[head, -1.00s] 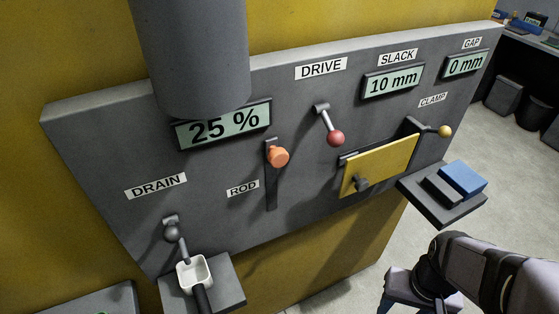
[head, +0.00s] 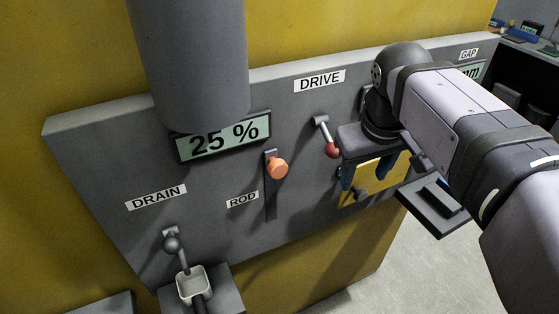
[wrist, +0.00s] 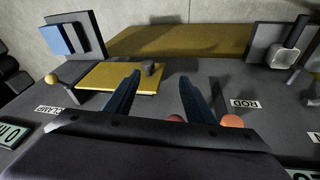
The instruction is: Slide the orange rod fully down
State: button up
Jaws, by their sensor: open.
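The orange rod (head: 277,168) is a round orange knob near the top of a dark vertical slot in the grey panel, above and right of the ROD label (head: 242,200). In the wrist view the orange knob (wrist: 232,121) is partly hidden behind the gripper body, right of the fingers. My gripper (head: 365,180) is open and empty, its blue fingers in front of the yellow plate, right of the orange rod and apart from it. The fingers also show in the wrist view (wrist: 160,80).
The red-balled DRIVE lever (head: 332,150) stands between the orange rod and my gripper. A grey cylinder (head: 190,60) hangs above the 25 % display (head: 228,138). A white scoop (head: 193,285) is at lower left. The yellow plate (head: 350,197) is partly covered by my arm.

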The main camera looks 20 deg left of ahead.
jog(key=s+a+r+n+y+b, duration=0.1)
jog(key=s+a+r+n+y, duration=0.1)
jog(key=a+r, duration=0.6)
jog(key=b, duration=0.2)
send_over(279, 165)
jog(key=s+d, duration=0.2)
jog(key=f, duration=0.1)
jog(key=shift+y, duration=0.4)
jog(key=shift+p+x, duration=0.75)
jog(key=shift+x, duration=3.15)
jog(key=shift+s, duration=0.15)
grip_shut()
